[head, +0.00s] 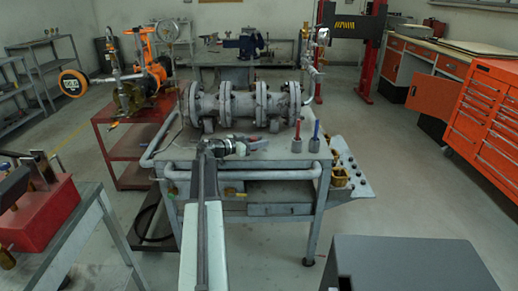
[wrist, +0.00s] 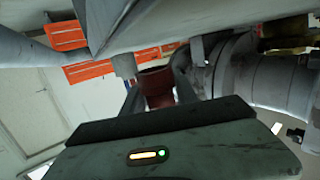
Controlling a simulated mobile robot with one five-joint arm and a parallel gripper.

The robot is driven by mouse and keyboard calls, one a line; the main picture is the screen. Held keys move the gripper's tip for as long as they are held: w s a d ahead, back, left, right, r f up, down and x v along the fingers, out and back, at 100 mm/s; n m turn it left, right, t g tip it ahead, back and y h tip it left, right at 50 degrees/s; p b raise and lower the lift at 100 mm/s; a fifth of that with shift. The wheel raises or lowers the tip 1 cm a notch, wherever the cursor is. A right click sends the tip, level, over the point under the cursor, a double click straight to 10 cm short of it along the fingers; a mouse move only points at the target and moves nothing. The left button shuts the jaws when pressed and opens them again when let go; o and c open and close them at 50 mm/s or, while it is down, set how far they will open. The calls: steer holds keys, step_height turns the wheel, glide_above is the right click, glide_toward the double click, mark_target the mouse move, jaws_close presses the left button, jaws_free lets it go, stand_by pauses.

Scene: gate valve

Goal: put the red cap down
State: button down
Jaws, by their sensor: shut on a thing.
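The red cap (wrist: 156,88) shows dark red in the wrist view, between the two fingers of my gripper (wrist: 155,92). My gripper is shut on it. Its lower part is hidden behind the gripper body. In the head view my gripper (head: 236,147) is over the front part of the grey workbench (head: 270,161), just in front of the flanged grey pipe valve (head: 242,104). I cannot make out the cap clearly there, nor whether it touches the bench.
A red-handled tool (head: 297,136) and a blue-handled tool (head: 316,137) stand upright right of my gripper. A side tray (head: 355,189) with small parts hangs at the bench's right. A red cart (head: 118,140) stands left. Orange drawers (head: 485,108) stand far right.

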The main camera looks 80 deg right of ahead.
steer(key=shift+r, duration=0.1)
steer(key=shift+f+b, duration=0.45)
steer(key=shift+f, duration=0.25)
steer(key=c, duration=0.9)
jaws_free()
steer(key=shift+r, duration=0.1)
steer(key=shift+c, duration=0.2)
steer(key=shift+r+p, duration=0.4)
steer(key=shift+p, duration=0.1)
steer(key=p+v, duration=0.2)
steer(key=v, duration=1)
